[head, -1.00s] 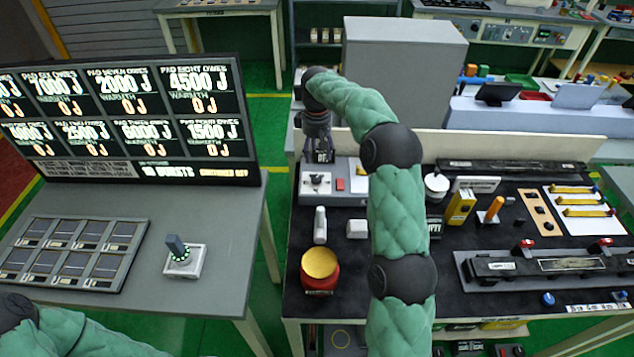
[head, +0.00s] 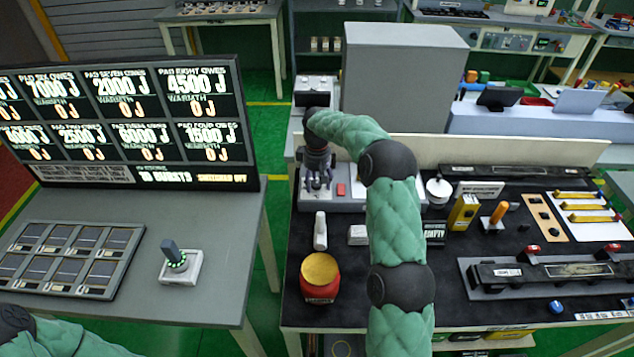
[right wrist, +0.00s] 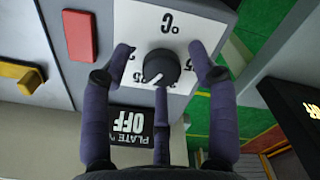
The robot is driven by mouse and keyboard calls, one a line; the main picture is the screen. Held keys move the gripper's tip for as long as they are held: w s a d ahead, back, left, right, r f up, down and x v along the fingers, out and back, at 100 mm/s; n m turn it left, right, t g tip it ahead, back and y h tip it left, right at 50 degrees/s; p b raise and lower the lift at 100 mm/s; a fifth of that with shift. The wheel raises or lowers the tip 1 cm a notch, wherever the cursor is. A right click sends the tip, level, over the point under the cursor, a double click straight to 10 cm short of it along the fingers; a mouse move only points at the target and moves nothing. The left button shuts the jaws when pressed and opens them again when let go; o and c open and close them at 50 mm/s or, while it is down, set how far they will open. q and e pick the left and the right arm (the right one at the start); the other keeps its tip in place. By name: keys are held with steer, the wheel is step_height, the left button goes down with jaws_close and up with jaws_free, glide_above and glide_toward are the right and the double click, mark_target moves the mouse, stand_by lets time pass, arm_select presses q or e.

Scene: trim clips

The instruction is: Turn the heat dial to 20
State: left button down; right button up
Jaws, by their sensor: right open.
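The heat dial (right wrist: 161,67) is a dark round knob on a white face marked °C in the right wrist view. Its pale pointer mark faces the lower part of the picture, near partly hidden digits; I cannot read the setting surely. My right gripper (head: 317,184) is over the dial's grey panel in the head view and hides the knob there. In the wrist view its three purple fingers stand open around the knob, with gaps visible at the sides. A sign reading "PLATE OFF" (right wrist: 126,128) is beside the dial face. My left gripper is out of view.
A red button (right wrist: 80,36) and a yellow part (right wrist: 22,77) are near the dial. On the dark bench are a red jar with a yellow top (head: 320,278) and a white handle (head: 320,231). A large grey box (head: 400,80) stands behind my right arm.

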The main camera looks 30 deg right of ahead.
steer(key=shift+f, duration=0.1)
steer(key=c, duration=1.1)
